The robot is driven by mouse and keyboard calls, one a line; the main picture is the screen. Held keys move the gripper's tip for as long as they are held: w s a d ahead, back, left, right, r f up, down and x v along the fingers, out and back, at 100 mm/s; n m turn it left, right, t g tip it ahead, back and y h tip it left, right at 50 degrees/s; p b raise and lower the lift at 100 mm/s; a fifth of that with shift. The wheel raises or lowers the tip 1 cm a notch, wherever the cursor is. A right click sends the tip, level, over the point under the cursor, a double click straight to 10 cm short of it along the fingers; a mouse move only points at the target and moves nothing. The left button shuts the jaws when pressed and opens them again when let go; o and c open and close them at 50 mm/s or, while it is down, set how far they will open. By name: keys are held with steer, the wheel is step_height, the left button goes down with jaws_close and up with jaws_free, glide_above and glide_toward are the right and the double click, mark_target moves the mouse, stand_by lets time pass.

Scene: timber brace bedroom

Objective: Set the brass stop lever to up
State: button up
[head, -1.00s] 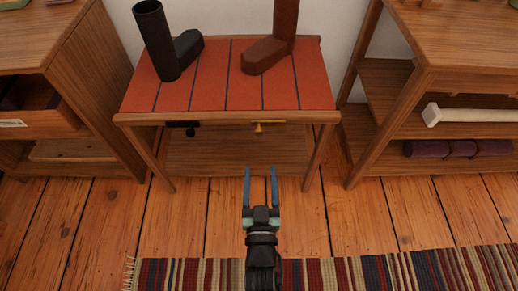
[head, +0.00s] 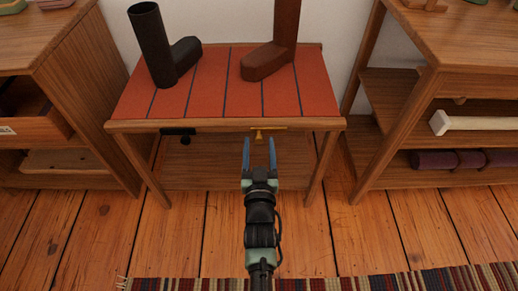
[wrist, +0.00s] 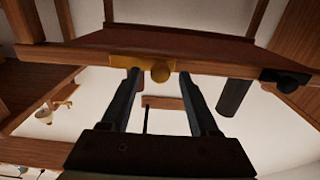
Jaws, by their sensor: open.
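The brass stop lever (head: 258,135) is on the front edge of the red-topped bench (head: 140,126), right of its middle. In the head view it shows as a small brass knob hanging below a thin brass plate. In the wrist view the brass lever (wrist: 160,71) shows as a round knob with a plate beside it, beyond and between my fingertips. My gripper (head: 259,140) is open and empty, pointing at the lever. The fingers look close to it, one on each side; whether they touch it I cannot tell.
A black fitting (head: 178,133) is on the same bench edge, to the left. A striped rug (head: 330,284) lies on the floor.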

steer(key=shift+w, duration=0.1)
jaws_close()
stand_by(0.3)
stand_by(1.1)
